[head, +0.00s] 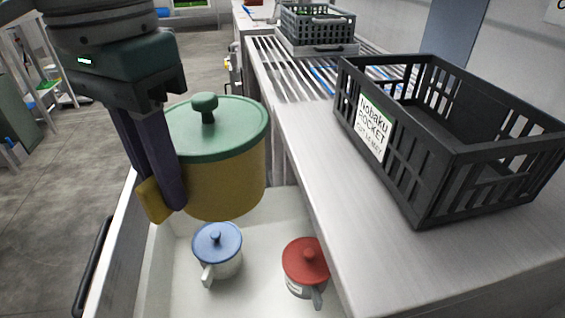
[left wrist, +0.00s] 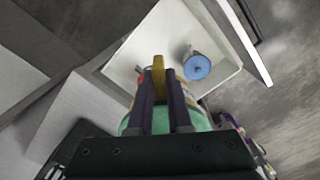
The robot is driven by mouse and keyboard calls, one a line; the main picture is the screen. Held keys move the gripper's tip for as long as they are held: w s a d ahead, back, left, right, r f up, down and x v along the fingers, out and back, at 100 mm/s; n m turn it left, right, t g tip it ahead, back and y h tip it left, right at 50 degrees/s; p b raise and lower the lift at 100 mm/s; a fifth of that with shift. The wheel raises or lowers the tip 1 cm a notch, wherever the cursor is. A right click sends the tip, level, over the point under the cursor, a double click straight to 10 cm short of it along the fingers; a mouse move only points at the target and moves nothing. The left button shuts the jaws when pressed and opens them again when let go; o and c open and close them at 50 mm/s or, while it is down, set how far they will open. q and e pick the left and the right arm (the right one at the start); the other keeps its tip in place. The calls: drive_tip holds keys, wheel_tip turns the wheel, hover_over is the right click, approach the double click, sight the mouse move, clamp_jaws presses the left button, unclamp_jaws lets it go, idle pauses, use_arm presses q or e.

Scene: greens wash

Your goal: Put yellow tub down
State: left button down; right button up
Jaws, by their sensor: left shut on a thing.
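The yellow tub (head: 225,185) has a green lid (head: 225,125) with a round green knob. My left gripper (head: 165,205) is shut on the tub's yellow handle (head: 152,200) at its left side. The tub hangs upright above a white open drawer or bin (head: 270,207), and I see no contact with its floor. In the left wrist view the gripper (left wrist: 161,85) has its two dark fingers on either side of the yellow handle (left wrist: 158,75), with the tub's green lid (left wrist: 135,122) partly hidden behind them. My right gripper is not in view.
In the white bin stand a blue-lidded pot (head: 217,250) and a red-lidded pot (head: 306,265). A black labelled crate (head: 440,165) stands on the metal counter (head: 330,180) to the right. A grey crate (head: 318,30) stands farther back beyond a slatted rack (head: 290,75).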

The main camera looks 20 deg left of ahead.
use_arm(q)
drive_tip(key=shift+m, duration=0.6)
drive_tip(key=s+a+f+b, duration=0.1)
drive_tip(key=f+b, duration=0.6)
drive_tip(key=f, duration=0.6)
drive_tip(key=s+a+f+b, duration=0.1)
drive_tip(key=f+b, duration=0.6)
drive_tip(key=f, duration=0.7)
drive_tip(key=s+a+f+b, duration=0.1)
drive_tip(key=s+f+b, duration=0.1)
drive_tip(key=f+b, duration=0.5)
drive_tip(key=shift+s+a+f+b, duration=0.1)
drive_tip(key=shift+a+f+b, duration=0.05)
drive_tip(key=shift+f, duration=0.95)
drive_tip(key=shift+s+a+f+b, duration=0.1)
drive_tip(key=shift+s+f, duration=0.05)
drive_tip(key=shift+f, duration=0.9)
drive_tip(key=shift+s+a+f+b, duration=0.1)
drive_tip(key=shift+a+f+b, duration=0.05)
drive_tip(key=shift+f, duration=0.95)
drive_tip(key=shift+r, duration=0.1)
drive_tip(key=c, duration=0.8)
unclamp_jaws()
drive_tip(key=shift+c, duration=0.2)
